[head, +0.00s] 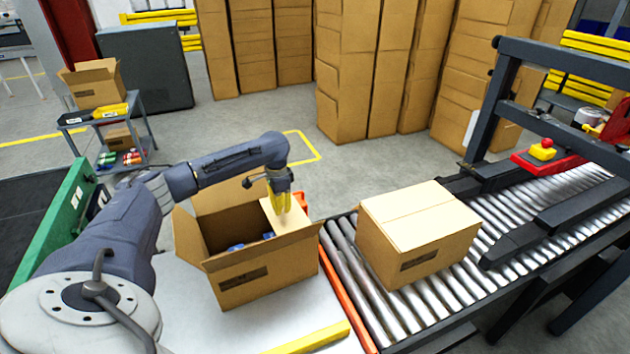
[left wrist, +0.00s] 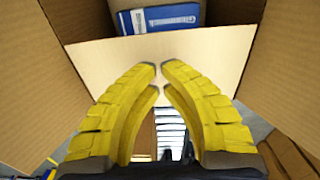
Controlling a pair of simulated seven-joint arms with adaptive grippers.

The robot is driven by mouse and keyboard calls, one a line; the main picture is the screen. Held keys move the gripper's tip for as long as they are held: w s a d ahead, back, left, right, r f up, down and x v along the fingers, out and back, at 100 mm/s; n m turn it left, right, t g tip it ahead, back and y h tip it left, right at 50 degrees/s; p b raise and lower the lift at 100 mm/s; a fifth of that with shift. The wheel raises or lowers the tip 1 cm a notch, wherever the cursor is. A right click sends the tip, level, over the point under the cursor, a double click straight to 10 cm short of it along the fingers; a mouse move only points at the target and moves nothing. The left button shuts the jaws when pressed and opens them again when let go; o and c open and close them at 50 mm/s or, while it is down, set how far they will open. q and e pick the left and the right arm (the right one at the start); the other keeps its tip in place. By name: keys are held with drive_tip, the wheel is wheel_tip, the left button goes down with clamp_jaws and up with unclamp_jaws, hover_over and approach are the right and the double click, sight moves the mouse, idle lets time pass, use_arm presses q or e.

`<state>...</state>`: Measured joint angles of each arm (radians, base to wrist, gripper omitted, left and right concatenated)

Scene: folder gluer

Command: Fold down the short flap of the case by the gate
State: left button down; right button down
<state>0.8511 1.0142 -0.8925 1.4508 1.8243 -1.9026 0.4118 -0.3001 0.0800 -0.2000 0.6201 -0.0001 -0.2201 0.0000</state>
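The open cardboard case (head: 262,282) stands on the white table, its inside facing up, with blue-labelled items (left wrist: 165,17) inside. Its short flap (head: 272,212) at the right end stands tilted up beside my left gripper (head: 283,210). In the left wrist view the pale flap (left wrist: 205,57) spans the opening behind the fingertips. My left gripper (left wrist: 159,68) points down at this flap, its yellow fingertips almost together with nothing visible between them. Whether the tips touch the flap is unclear. The long flaps stand outward. My right gripper is out of view.
A closed case (head: 415,240) sits on the roller conveyor (head: 372,317), right of an orange bar (head: 347,290) at the table's edge. Stacked cartons (head: 345,75) stand behind.

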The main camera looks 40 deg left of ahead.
use_arm(q)
drive_tip(key=shift+f, duration=0.1)
wheel_tip(320, 180, up, 9)
idle(1.0)
idle(0.3)
drive_tip(key=shift+s+d, duration=0.1)
